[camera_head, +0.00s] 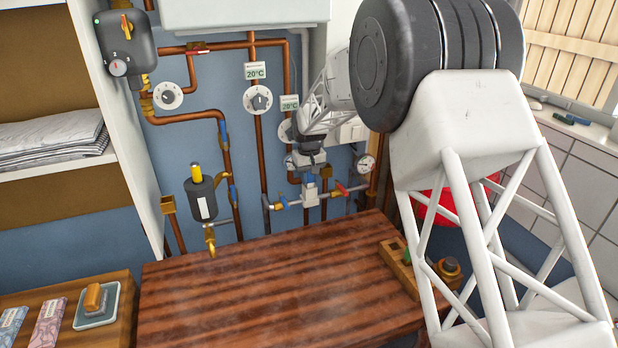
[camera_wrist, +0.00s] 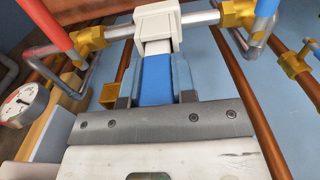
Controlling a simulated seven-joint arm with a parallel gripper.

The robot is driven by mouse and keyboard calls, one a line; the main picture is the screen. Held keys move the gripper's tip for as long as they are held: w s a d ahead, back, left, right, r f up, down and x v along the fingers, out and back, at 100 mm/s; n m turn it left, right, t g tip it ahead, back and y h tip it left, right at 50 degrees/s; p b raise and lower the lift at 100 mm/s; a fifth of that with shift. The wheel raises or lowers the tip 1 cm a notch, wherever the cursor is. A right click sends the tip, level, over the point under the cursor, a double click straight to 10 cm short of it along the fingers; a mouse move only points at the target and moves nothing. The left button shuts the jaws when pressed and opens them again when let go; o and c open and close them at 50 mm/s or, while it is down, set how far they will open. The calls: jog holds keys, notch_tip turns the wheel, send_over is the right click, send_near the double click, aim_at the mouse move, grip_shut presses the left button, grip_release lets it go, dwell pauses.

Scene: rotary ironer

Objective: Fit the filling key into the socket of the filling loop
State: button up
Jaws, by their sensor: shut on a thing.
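The filling loop is a pale block on a horizontal metal pipe, seen in the head view (camera_head: 311,193) and at the top of the wrist view (camera_wrist: 157,18). My gripper (camera_wrist: 156,82) is shut on the blue filling key (camera_wrist: 157,88), which lies between its two fingers. In the head view my gripper (camera_head: 309,170) is just above the loop. In the wrist view the key's far end, with a pale section, lines up with the lower part of the loop's block and appears to meet it. The socket mouth is hidden, so I cannot tell whether the key is inside.
Red (camera_head: 342,188) and blue (camera_head: 283,202) valve levers flank the loop. Copper pipes run close by, and a pressure gauge (camera_head: 365,162) is to the right. The wooden table (camera_head: 270,285) below is mostly clear, with a wooden holder (camera_head: 398,265) at its right.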

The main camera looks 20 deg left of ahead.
jog(key=shift+f, duration=0.15)
jog(key=o, duration=0.9)
notch_tip(320, 180, up, 12)
jog(key=shift+r, duration=0.1)
dwell(0.6)
dwell(0.4)
dwell(0.4)
